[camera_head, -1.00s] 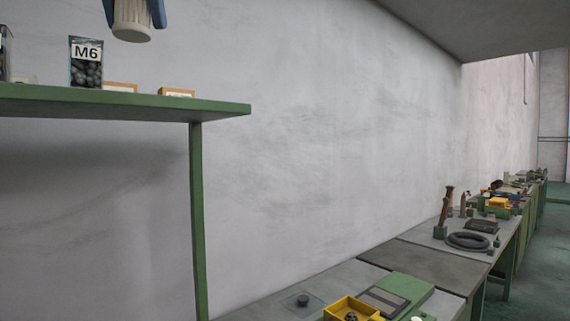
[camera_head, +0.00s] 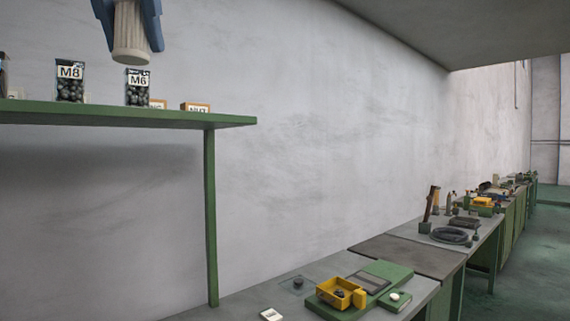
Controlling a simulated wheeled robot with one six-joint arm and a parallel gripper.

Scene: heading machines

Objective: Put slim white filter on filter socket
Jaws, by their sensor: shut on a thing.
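My gripper (camera_head: 130,50) is at the top left of the picture, pointing down, with blue fingers. It is shut on the slim white filter (camera_head: 131,30), a pale ribbed cylinder that hangs upright between the fingers. The filter's upper end is cut off by the frame. It appears above the shelf in the picture, clear of anything below it. A small dark round piece on a flat square plate (camera_head: 298,284) sits on the near bench; it may be the filter socket, but it is too small to tell.
A green shelf (camera_head: 190,121) at left holds an M8 bag (camera_head: 70,84), an M6 bag (camera_head: 138,90) and small boxes. The near bench carries a yellow bin (camera_head: 328,297), a green board (camera_head: 390,276) and a white labelled item (camera_head: 270,315). More cluttered benches recede at right.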

